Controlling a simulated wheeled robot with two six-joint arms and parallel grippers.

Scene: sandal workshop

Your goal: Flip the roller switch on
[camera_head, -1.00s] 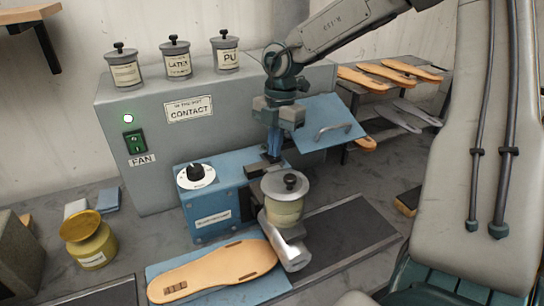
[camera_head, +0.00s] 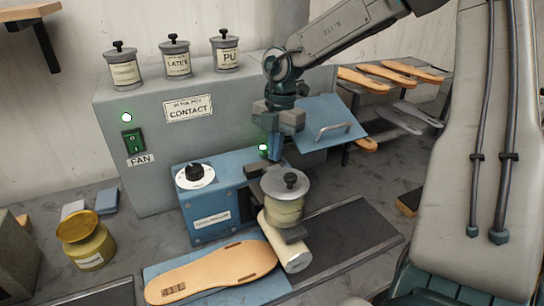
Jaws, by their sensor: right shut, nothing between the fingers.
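The blue roller machine (camera_head: 212,217) stands in front of the grey cabinet, with a dial (camera_head: 195,176) on its left top. A small green lamp (camera_head: 263,148) glows at its back right, beside my fingers. The roller (camera_head: 288,243) sticks out in front, cream-coloured, under a lidded glue pot (camera_head: 287,205). My right gripper (camera_head: 276,155) points down over the right rear of the machine, shut and empty. The roller switch is hidden or too small to make out behind the fingers; I cannot tell whether they touch it. My left gripper is not in view.
The grey cabinet (camera_head: 165,160) carries several lidded jars and a green fan switch (camera_head: 133,142) with a lit lamp. A tan sole (camera_head: 212,272) lies on a blue mat in front. A blue panel with a handle (camera_head: 335,132) is right of my gripper. A yellow pot (camera_head: 86,240) stands left.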

